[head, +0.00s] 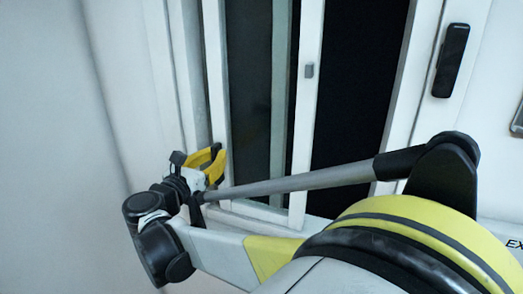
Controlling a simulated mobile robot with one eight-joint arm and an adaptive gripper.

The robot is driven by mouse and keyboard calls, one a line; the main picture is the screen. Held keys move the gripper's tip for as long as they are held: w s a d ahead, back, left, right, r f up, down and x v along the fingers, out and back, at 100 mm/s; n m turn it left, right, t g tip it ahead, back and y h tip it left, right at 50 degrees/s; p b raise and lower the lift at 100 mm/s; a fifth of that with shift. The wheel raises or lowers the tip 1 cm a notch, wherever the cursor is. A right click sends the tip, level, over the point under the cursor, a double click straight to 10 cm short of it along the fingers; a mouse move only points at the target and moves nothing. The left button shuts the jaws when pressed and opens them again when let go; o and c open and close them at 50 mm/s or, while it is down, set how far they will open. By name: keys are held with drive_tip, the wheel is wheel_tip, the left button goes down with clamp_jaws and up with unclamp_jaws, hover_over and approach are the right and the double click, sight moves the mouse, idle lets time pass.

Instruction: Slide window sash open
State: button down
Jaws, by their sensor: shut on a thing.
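The window sash (304,120) is a white upright frame with dark glass, left of the middle of the head view. A small grey catch (309,71) sits on its right stile. A dark gap (360,80) lies between that stile and the white window frame (408,75) on the right. My gripper (217,160), with yellow fingers, is at the sash's lower left edge and is shut on the sash. The exact contact is small and partly hidden by the fingers. My arm covers part of the sash's bottom.
A black handle (451,60) is fixed on the white panel to the right of the window. A plain pale wall (50,130) fills the left side. A dark-edged plate (517,122) is cut off at the right edge, and dark lettering shows at the lower right.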

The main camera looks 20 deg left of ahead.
drive_tip(key=c, duration=1.4)
unclamp_jaws()
drive_tip(key=shift+w+d, duration=0.1)
drive_tip(key=shift+w, duration=0.15)
drive_tip(key=s, duration=0.8)
drive_tip(key=s+a, duration=0.1)
drive_tip(key=s, duration=0.3)
